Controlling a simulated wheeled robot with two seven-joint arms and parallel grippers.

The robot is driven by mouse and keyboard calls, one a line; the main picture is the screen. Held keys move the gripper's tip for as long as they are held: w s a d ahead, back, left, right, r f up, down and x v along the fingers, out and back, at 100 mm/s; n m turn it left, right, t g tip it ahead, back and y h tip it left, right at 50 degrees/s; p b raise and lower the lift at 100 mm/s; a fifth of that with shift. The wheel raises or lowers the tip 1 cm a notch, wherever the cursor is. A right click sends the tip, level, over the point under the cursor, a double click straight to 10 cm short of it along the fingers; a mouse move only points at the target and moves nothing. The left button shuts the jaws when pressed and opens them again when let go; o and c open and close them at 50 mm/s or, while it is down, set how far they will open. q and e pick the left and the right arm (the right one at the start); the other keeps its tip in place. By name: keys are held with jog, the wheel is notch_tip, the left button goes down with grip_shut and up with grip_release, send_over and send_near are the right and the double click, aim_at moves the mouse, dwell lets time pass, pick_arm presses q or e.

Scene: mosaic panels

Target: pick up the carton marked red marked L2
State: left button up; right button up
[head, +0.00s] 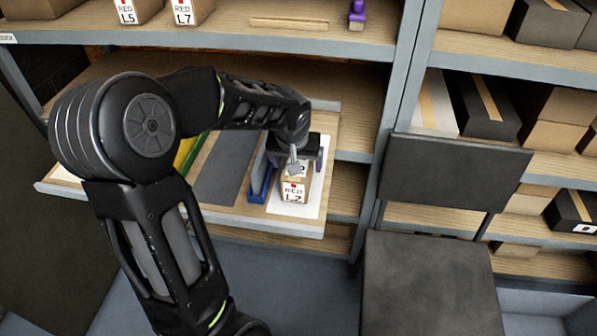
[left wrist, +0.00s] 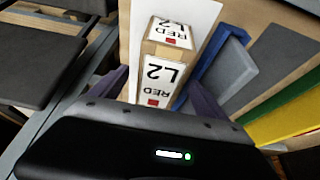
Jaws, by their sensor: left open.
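The carton marked RED L2 (head: 293,190) is a small brown box with white labels. It stands on a white panel (head: 313,198) at the right end of a pulled-out wooden shelf board. Whether the fingers touch the carton cannot be told. My right gripper is in neither view.
A blue tray (head: 260,182) stands close left of the carton, beside a grey panel (head: 222,165) and yellow and green strips. Cartons L5 (head: 135,10) and L7 (head: 190,11) sit on the shelf above. A dark flat panel (head: 455,172) is at the right.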

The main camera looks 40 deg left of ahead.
pick_arm(q)
jog(key=shift+f, duration=0.1)
jog(key=x, duration=0.5)
jog(key=shift+w, duration=0.1)
jog(key=shift+c, duration=0.4)
grip_shut()
dwell(0.8)
